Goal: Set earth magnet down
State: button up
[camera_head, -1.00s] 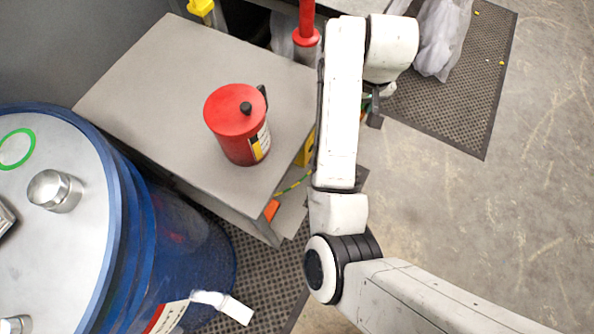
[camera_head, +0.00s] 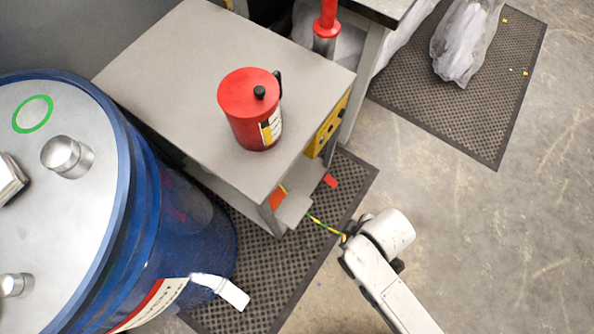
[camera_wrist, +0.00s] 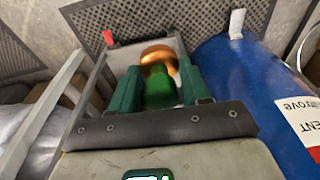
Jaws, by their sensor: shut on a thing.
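My gripper shows in the wrist view (camera_wrist: 160,82), with two dark green fingers shut on the earth magnet (camera_wrist: 159,60), a piece with a rounded copper-coloured end and a green body. The fingers hide its sides. I cannot tell whether the magnet touches anything.
A red canister (camera_head: 250,125) stands on the bench. A blue drum (camera_head: 135,200) stands at the left and also shows in the wrist view (camera_wrist: 245,90). Dark mats, one at the upper right (camera_head: 480,90), lie on the floor. Open concrete floor is at the right.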

jog(key=shift+s+a+f, duration=0.15)
jog(key=shift+s+a, duration=0.05)
jog(key=shift+s, duration=0.15)
send_over(291, 207)
jog(key=s+d, duration=0.2)
jog(key=d, duration=0.1)
jog(key=shift+s, duration=0.1)
jog(key=w+a, duration=0.2)
jog(key=shift+a+f, duration=0.1)
jog(key=shift+a, duration=0.3)
jog(key=shift+s+d+f, duration=0.1)
jog(key=shift+d+f, duration=0.05)
jog(key=shift+f, duration=0.5)
jog(key=shift+f, duration=0.15)
jog(key=o, duration=1.2)
jog(key=r, duration=0.4)
jog(key=d+r+p, duration=0.1)
jog(key=r, duration=0.3)
jog(key=s+r+p, duration=0.1)
jog(key=r, duration=0.3)
jog(key=shift+d, duration=0.25)
